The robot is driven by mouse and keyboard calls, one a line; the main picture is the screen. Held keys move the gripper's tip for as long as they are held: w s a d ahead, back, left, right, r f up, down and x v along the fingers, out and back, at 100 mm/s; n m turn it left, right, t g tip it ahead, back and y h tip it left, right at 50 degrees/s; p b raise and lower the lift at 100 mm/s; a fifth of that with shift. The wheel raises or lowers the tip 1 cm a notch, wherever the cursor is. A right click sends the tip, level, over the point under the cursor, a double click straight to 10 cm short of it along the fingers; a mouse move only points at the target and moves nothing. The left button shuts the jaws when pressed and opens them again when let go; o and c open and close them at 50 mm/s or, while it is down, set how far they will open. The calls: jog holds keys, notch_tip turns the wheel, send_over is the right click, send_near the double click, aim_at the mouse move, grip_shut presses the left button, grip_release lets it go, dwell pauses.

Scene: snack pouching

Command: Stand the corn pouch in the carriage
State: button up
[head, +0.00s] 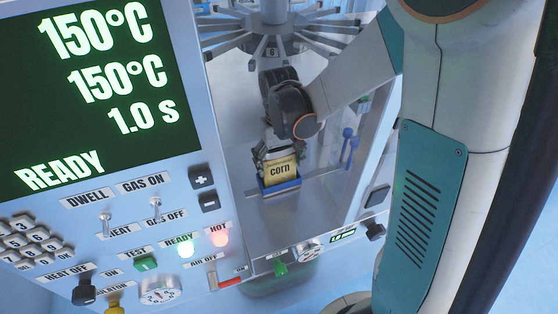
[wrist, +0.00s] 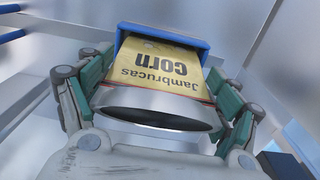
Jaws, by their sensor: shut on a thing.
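The yellow corn pouch (head: 279,170) is upright with its lower part in the blue carriage (head: 281,187). My gripper (head: 277,153) is above the carriage and shut on the pouch near its top. In the wrist view the pouch (wrist: 158,66) shows its label upside down, and the blue carriage (wrist: 162,34) surrounds its far end. A silver band with a dark oval opening is at the near end of the pouch. The fingers of my gripper (wrist: 157,100) are on both sides of this band. The pouch's bottom is hidden inside the carriage.
A control panel with a green READY screen (head: 95,85) stands at the left. A spoked metal wheel (head: 270,45) is at the back. The metal deck (head: 285,232) in front is clear.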

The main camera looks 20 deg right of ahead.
jog(key=o, duration=1)
jog(key=shift+r, duration=0.1)
notch_tip(320, 180, up, 12)
jog(key=shift+f, duration=0.1)
jog(key=s+r+t+b, duration=0.1)
jog(key=s+t, duration=0.6)
jog(key=s, duration=0.7)
jog(key=shift+v, duration=0.9)
